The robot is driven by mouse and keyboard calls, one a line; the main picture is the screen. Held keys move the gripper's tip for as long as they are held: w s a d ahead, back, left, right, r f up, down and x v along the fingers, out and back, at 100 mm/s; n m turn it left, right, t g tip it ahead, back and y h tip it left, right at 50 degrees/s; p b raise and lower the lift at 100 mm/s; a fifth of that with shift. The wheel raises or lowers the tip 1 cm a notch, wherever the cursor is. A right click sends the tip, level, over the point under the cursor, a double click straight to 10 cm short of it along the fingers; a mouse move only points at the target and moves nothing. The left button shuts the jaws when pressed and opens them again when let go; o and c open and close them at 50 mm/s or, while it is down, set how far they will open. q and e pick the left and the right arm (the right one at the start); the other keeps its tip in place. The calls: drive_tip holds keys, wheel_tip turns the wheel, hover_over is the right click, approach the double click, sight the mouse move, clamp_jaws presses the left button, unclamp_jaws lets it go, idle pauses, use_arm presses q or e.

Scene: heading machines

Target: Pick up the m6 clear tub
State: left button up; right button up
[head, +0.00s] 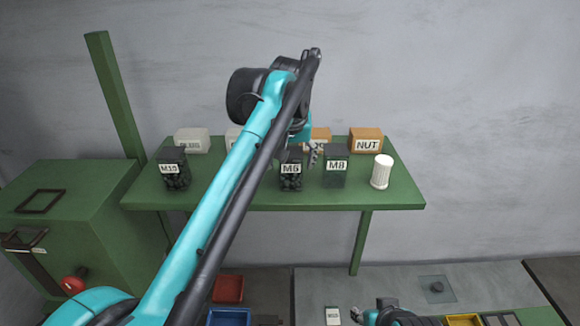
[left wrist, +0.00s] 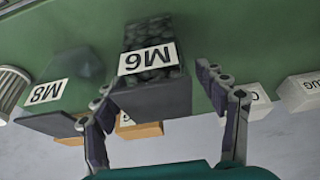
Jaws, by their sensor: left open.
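The M6 clear tub (head: 291,172) is a see-through tub with dark pieces inside and a white M6 label. It stands on the green shelf (head: 250,199). In the left wrist view the M6 tub (left wrist: 150,62) appears upside down, beyond and between the spread fingers. My left gripper (head: 312,154) is open and empty at the tub's upper right in the head view; its fingers also show in the left wrist view (left wrist: 165,100). I cannot tell whether a finger touches the tub. Part of my right arm and gripper (head: 372,314) shows at the bottom edge, its jaws unclear.
The M8 tub (head: 335,173) stands close to the right, then a white ribbed cylinder (head: 382,171). The M10-like tub (head: 173,170) is at left. A NUT box (head: 366,141) and a pale box (head: 192,141) stand behind. My left arm hides the shelf's middle.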

use_arm(q)
drive_tip(key=shift+f, duration=0.2)
drive_tip(key=shift+s+d, duration=0.1)
drive_tip(key=shift+s, duration=0.15)
drive_tip(key=shift+w, duration=0.1)
drive_tip(key=c, duration=1.6)
